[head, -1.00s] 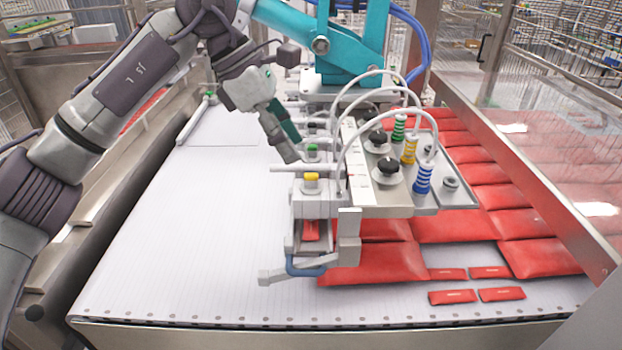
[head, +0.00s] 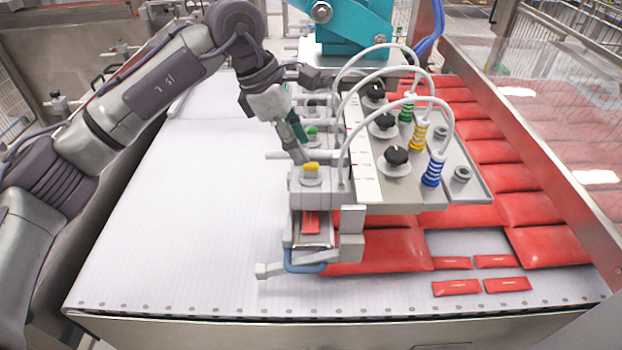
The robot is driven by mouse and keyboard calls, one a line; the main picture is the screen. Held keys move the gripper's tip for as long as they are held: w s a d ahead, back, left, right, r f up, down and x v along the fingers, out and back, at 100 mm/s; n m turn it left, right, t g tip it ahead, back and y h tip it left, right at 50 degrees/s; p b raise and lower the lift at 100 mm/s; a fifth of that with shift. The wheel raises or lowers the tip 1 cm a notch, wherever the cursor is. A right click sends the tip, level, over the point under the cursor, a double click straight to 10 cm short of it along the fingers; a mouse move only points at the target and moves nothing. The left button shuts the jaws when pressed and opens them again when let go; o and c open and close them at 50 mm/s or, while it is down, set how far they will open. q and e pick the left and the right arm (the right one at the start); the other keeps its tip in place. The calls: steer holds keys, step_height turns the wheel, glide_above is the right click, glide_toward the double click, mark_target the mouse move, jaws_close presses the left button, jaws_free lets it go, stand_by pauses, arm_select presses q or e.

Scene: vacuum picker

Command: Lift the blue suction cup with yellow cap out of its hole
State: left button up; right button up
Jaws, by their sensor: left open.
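The yellow cap (head: 312,167) sits upright on a grey block at the near end of the picker head. The cup body under this cap is hidden in the block, so its colour cannot be told. My left gripper (head: 303,157) is open and points down just above and behind the yellow cap, at its upper left. I cannot tell whether a fingertip touches the cap. A blue-and-white striped bellows (head: 432,172) stands on the grey plate to the right, with a white hose on it. My right gripper is not in view.
A green cap (head: 312,132) is just behind the yellow one, close to my gripper. White hoses arch over the plate, beside black knobs (head: 396,156) and yellow and green bellows. Red packets (head: 380,250) lie right and below. The white belt (head: 180,220) at left is clear.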

mark_target(308, 164)
arm_select(q)
steer(key=shift+s+d+f+p, duration=0.2)
steer(key=shift+f+p, duration=0.25)
steer(key=shift+p, duration=0.05)
steer(key=shift+s+d+f+p, duration=0.15)
steer(key=shift+d+f+p, duration=0.05)
steer(key=shift+f+p, duration=0.25)
steer(key=shift+p+x, duration=0.4)
steer(key=shift+x, duration=0.75)
steer(key=shift+f, duration=0.4)
jaws_close()
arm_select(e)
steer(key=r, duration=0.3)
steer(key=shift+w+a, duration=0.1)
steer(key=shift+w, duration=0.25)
